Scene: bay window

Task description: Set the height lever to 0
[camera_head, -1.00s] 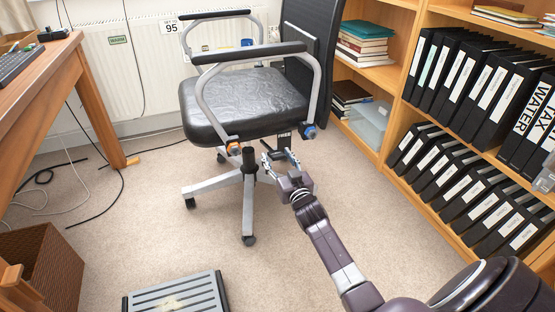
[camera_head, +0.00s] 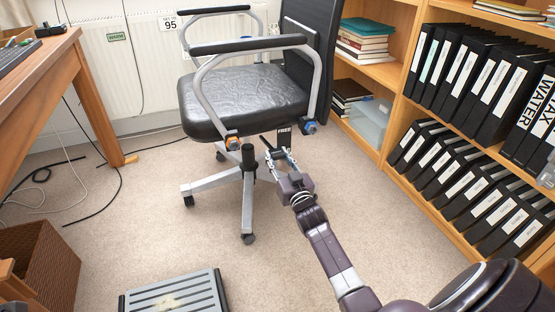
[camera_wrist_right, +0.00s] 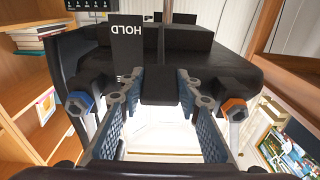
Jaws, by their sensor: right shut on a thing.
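The black office chair's padded seat (camera_head: 240,98) is in the middle of the head view. Under its edge are an orange-ended lever (camera_head: 232,142), a blue-ended lever (camera_head: 308,127) and a black tag reading FREE (camera_head: 284,131). My right gripper (camera_head: 279,155) is under the seat edge between those two levers. In the right wrist view my fingers (camera_wrist_right: 158,98) are closed on a black paddle-like lever end (camera_wrist_right: 158,86) below the mechanism. An inverted HOLD tag (camera_wrist_right: 126,40) hangs beside it. I cannot read which mark the lever is at. My left gripper is not in view.
The star base (camera_head: 248,195) stands on open carpet. A bookcase (camera_head: 400,120) with black binders is at right. A slatted footrest (camera_head: 175,295), wicker basket (camera_head: 45,265) and desk (camera_head: 85,85) are at front and left. Cables lie on the left floor.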

